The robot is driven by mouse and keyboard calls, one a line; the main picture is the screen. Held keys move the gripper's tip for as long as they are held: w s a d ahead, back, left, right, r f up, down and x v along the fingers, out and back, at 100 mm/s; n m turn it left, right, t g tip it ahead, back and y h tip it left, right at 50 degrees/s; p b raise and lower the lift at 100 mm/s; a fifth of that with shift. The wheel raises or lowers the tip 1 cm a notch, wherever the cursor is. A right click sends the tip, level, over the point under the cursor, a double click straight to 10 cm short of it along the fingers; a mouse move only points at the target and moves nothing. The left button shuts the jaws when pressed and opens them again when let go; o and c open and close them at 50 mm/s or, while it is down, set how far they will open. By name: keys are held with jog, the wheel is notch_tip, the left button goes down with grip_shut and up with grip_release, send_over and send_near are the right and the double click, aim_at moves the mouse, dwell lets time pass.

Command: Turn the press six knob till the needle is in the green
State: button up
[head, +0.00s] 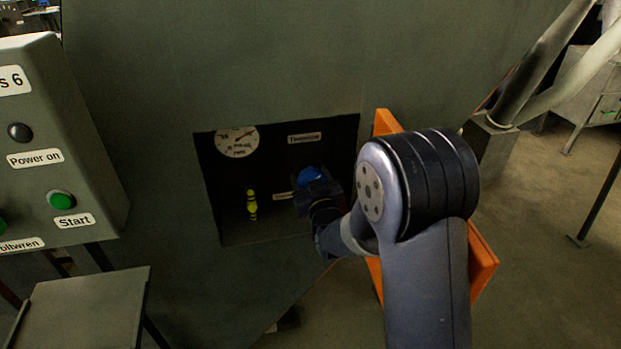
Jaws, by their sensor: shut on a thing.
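The press (290,60) is a large grey-green body with a dark square recess in its side. A round white gauge (237,141) sits at the recess's upper left; its needle is too small to read against any green band. A blue knob (309,175) is at the recess's right side, partly hidden by my gripper. My gripper (313,186) reaches into the recess from the right and is shut on the blue knob. The fingertips are dark and hard to make out. A label (304,138) is above the knob.
An orange panel (483,262) stands at the recess's right, behind my arm. A control box (60,140) marked "s 6" with green buttons is at the left.

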jog(key=shift+c, duration=0.5)
jog(key=shift+b, duration=0.45)
jog(key=shift+f+m+b, duration=0.2)
jog(key=shift+m+b, duration=0.4)
jog(key=shift+b, duration=0.35)
jog(key=m+b, duration=0.3)
jog(key=b, duration=0.2)
jog(key=shift+a, duration=0.1)
jog(key=m+b, duration=0.2)
jog(key=b, duration=0.2)
jog(key=shift+a+m, duration=0.1)
jog(key=shift+m, duration=0.3)
jog(key=shift+r+m+b, duration=0.25)
jog(key=shift+m+b, duration=0.55)
jog(key=shift+b, duration=0.05)
